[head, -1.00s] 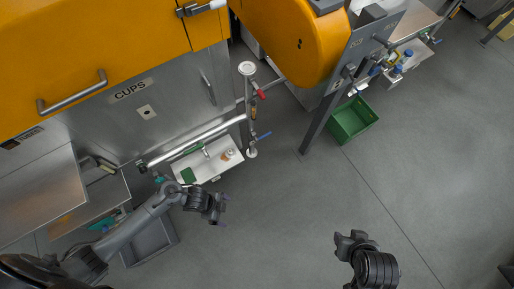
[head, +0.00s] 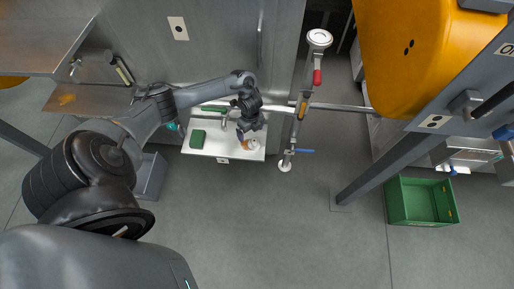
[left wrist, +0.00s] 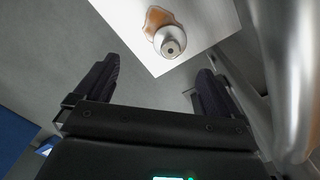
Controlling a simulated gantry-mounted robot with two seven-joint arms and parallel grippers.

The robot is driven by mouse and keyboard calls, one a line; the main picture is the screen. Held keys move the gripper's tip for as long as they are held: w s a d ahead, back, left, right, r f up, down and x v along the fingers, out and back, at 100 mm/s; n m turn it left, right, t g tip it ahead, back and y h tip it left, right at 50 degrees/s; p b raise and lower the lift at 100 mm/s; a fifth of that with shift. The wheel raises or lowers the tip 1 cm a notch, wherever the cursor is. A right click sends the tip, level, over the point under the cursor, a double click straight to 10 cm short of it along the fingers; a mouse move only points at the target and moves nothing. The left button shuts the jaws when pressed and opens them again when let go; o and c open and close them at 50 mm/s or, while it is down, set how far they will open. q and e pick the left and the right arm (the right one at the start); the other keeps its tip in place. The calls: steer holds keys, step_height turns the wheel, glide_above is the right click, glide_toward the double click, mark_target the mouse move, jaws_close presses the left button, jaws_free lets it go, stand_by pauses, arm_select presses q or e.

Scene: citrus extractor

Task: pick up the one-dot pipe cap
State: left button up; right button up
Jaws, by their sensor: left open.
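The pipe cap (left wrist: 171,42) is a pale grey round piece with one dark dot on its top, upright on the white shelf (left wrist: 214,18) in the left wrist view. In the head view it is a small pale spot (head: 255,144) near the right end of the shelf (head: 225,152). My left gripper (head: 250,132) is over that end, just behind the cap in the picture. In the left wrist view the left gripper (left wrist: 158,66) is open and empty, with the cap beyond the fingertips, roughly between their lines. My right gripper is out of view.
An orange-brown stain (left wrist: 158,18) lies beside the cap. A green block (head: 198,139) is on the shelf's left part. A vertical pipe with a red handle (head: 317,77) and a blue handle (head: 305,151) stands to the right. A green crate (head: 420,202) is on the floor.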

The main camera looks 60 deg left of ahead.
mark_target(254, 141)
arm_select(q)
steer(key=shift+w+a+f, duration=0.15)
steer(key=shift+w+f, duration=0.1)
steer(key=shift+w, duration=0.15)
steer(key=shift+w+f+b, duration=0.15)
steer(key=shift+w+b, duration=0.15)
steer(key=shift+b, duration=0.15)
steer(key=f+b, duration=0.1)
steer(key=f, duration=0.1)
steer(key=f+b, duration=0.1)
steer(key=f, duration=0.2)
steer(key=shift+w+d+f+b, duration=0.15)
steer(key=shift+d+f+b, duration=0.15)
steer(key=shift+d+b, duration=0.1)
steer(key=f+b, duration=0.2)
steer(key=f, duration=0.2)
steer(key=shift+a+b, duration=0.2)
steer(key=shift+b, duration=0.2)
steer(key=shift+f, duration=0.35)
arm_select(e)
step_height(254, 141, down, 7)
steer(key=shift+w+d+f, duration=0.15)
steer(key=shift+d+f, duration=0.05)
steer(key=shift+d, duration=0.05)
arm_select(q)
steer(key=shift+r, duration=0.1)
